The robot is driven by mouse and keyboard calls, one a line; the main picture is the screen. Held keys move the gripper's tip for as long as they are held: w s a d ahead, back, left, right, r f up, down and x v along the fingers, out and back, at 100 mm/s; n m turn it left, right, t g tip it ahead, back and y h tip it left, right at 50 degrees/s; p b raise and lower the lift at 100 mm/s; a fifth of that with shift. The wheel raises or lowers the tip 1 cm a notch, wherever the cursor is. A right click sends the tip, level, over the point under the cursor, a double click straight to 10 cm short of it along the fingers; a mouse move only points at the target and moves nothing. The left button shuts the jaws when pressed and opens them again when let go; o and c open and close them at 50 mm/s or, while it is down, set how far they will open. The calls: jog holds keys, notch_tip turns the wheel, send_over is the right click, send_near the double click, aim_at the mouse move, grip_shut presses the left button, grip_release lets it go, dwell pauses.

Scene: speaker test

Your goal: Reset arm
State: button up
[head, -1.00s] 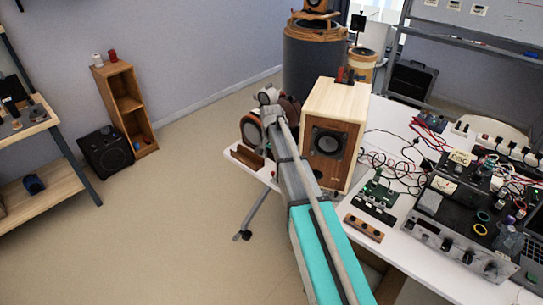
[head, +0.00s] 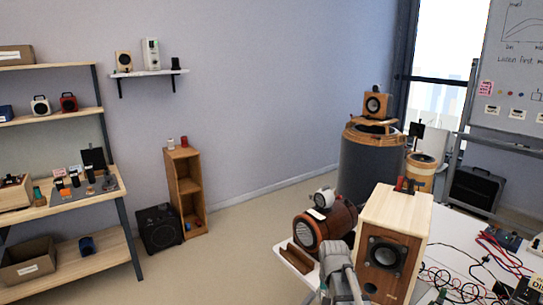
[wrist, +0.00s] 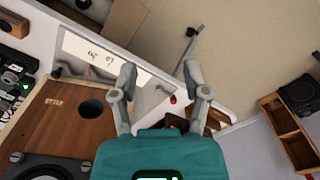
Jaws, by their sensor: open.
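My gripper (wrist: 160,78) is open in the wrist view, its two grey fingers spread wide with nothing held between them. Beyond the fingers are the white table's edge and the floor. In the head view my grey arm (head: 340,275) rises from the bottom edge, left of the wooden speaker; the gripper's fingers cannot be made out there. The wooden speaker (head: 390,250) stands on the table with its dark cone facing forward. In the wrist view a wooden panel with a round hole (wrist: 68,125) lies to the left of the gripper, apart from the fingers.
Cables and electronics cover the white table (head: 450,225) at right. A black box (head: 158,229), a small wooden shelf (head: 184,192) and a shelving unit (head: 120,178) stand at left. The middle floor is clear.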

jog(key=s+n, duration=0.3)
jog(key=s, duration=0.7)
jog(key=shift+s+a, duration=0.15)
jog(key=shift+a, duration=0.15)
